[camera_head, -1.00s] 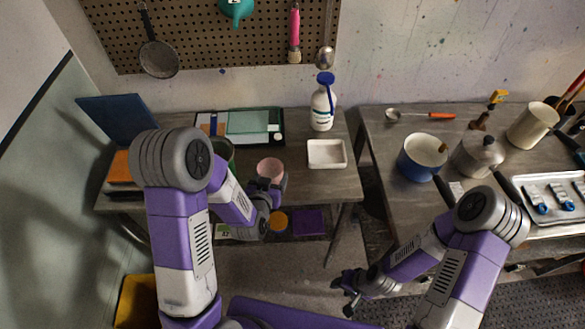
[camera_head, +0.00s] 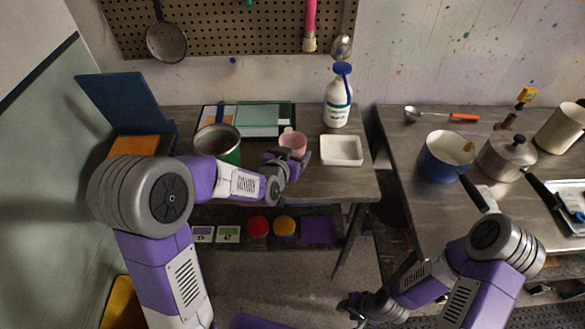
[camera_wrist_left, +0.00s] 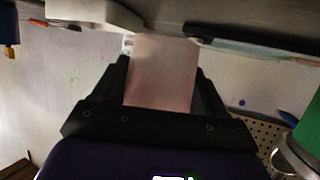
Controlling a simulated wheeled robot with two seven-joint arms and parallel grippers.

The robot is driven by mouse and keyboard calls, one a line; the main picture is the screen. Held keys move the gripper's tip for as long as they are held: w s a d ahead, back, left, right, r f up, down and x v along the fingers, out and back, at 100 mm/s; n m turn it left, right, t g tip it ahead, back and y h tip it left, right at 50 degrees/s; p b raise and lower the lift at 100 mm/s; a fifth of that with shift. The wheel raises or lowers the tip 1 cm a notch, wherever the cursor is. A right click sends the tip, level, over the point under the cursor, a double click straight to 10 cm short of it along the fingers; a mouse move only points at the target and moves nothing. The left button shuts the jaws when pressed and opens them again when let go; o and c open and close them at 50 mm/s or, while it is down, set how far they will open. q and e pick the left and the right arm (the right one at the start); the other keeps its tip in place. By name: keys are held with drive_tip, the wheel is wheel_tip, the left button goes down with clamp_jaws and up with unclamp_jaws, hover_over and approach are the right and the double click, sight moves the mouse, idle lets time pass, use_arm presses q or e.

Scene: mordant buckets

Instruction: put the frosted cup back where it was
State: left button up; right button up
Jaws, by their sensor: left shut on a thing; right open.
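The frosted cup (camera_head: 293,141), pale pink, is in my left gripper (camera_head: 290,161) above the back part of the left table, between a green can and a white dish. In the left wrist view the cup (camera_wrist_left: 162,72) sits between the two dark fingers, which are shut on it. That view is upside down, with the tabletop along its top edge. I cannot tell whether the cup's base touches the table. My right gripper (camera_head: 352,306) is open and empty, low in front of the gap between the tables.
The green can (camera_head: 229,152) stands close left of the cup, the white dish (camera_head: 341,151) right. A pump bottle (camera_head: 337,102) and a flat glass-topped case (camera_head: 262,118) are behind. Red (camera_head: 258,226) and orange (camera_head: 285,226) lids lie on the lower shelf. A blue pot (camera_head: 443,158) stands on the right table.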

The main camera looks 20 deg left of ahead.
use_arm(q)
wheel_tip(320, 180, down, 4)
drive_tip(key=shift+f+b, duration=0.1)
drive_tip(key=shift+b, duration=0.55)
drive_tip(key=shift+f, duration=0.1)
drive_tip(key=o, duration=1.2)
drive_tip(key=shift+c, duration=0.2)
